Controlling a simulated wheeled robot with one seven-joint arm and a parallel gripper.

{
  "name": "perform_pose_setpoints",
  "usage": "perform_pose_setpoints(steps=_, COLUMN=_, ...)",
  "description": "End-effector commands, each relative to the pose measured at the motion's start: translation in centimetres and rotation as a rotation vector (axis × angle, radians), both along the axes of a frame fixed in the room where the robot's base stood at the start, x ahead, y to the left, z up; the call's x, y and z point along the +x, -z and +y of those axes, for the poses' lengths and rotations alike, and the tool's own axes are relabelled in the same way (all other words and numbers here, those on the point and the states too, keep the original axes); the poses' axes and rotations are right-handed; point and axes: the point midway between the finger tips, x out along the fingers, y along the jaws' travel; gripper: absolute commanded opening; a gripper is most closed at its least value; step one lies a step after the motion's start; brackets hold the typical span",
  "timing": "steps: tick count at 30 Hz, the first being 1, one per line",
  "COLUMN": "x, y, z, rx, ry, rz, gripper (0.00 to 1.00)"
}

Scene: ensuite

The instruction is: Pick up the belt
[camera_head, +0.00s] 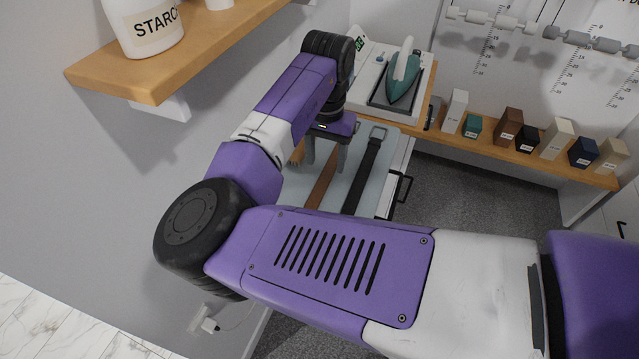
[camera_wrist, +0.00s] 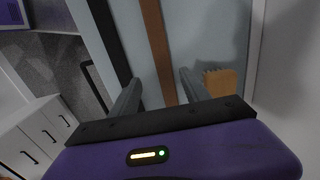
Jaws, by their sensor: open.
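Two belts lie stretched out side by side on a pale grey-blue surface (camera_head: 381,190). One is a brown belt (camera_head: 322,187), which also shows in the wrist view (camera_wrist: 157,45). The other is a black belt (camera_head: 363,175) with a metal buckle at its far end; it also shows at the upper left of the wrist view (camera_wrist: 106,35). My gripper (camera_head: 325,168) is open, pointing down over the brown belt. In the wrist view the brown belt runs between its fingers (camera_wrist: 160,80). I cannot tell the height left between fingertips and belt. My arm hides part of both belts.
A tan brush-like object (camera_wrist: 221,82) lies just beyond the right finger, close to the wall. A teal iron (camera_head: 403,78) stands behind the belts. A wooden shelf (camera_head: 155,75) with a starch container (camera_head: 145,28) overhangs at upper left. Small boxes (camera_head: 508,127) line a right-hand shelf.

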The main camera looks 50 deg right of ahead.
Motion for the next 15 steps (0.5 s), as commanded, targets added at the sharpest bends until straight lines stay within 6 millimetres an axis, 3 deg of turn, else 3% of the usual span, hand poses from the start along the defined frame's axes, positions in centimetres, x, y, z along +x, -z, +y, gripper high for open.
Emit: perform_pose_setpoints(steps=15, x=0.8, y=6.1, z=0.1, rx=-0.002, ry=-0.001, rz=-0.001, gripper=0.55)
